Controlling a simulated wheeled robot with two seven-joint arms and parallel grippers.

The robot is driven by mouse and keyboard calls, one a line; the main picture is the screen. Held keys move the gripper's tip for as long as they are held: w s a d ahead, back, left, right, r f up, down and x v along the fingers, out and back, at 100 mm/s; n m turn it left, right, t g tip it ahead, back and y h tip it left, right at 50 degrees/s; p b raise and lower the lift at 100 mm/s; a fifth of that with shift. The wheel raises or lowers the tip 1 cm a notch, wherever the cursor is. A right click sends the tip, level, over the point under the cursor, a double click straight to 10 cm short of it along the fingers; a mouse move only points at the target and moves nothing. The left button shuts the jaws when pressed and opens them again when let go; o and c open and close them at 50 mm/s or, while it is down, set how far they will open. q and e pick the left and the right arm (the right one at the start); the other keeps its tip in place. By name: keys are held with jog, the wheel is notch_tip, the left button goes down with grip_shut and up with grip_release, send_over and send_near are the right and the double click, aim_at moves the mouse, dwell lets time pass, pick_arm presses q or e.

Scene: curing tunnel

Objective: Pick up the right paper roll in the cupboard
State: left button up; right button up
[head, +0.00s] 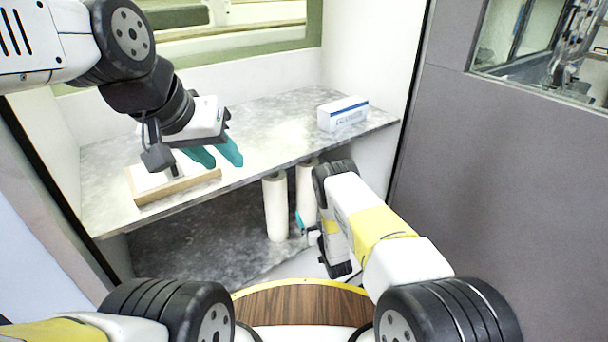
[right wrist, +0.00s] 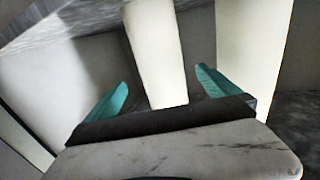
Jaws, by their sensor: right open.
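Two white paper rolls stand upright under the shelf of the cupboard in the head view: the left roll (head: 275,208) and the right roll (head: 306,188), which my right arm partly hides. My right gripper (head: 301,224) is low at the right roll, its fingers mostly hidden. In the right wrist view it is open (right wrist: 160,92), with one roll (right wrist: 155,50) in the gap between its teal fingers and another roll (right wrist: 253,45) to the right. I cannot tell whether the fingers touch the roll. My left gripper (head: 215,154) is open and empty above the shelf.
The marbled shelf (head: 260,130) holds a white and blue box (head: 342,114) at the right and a wooden-edged block (head: 175,188) at the front left, under my left gripper. The shelf's front edge is close above the rolls. A cupboard wall (head: 370,60) stands to the right.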

jog(key=x, duration=0.8)
jog(key=shift+a+f, duration=0.15)
jog(key=shift+s, duration=0.1)
jog(key=c, duration=2.1)
jog(key=shift+c, duration=0.3)
jog(key=shift+r, duration=0.25)
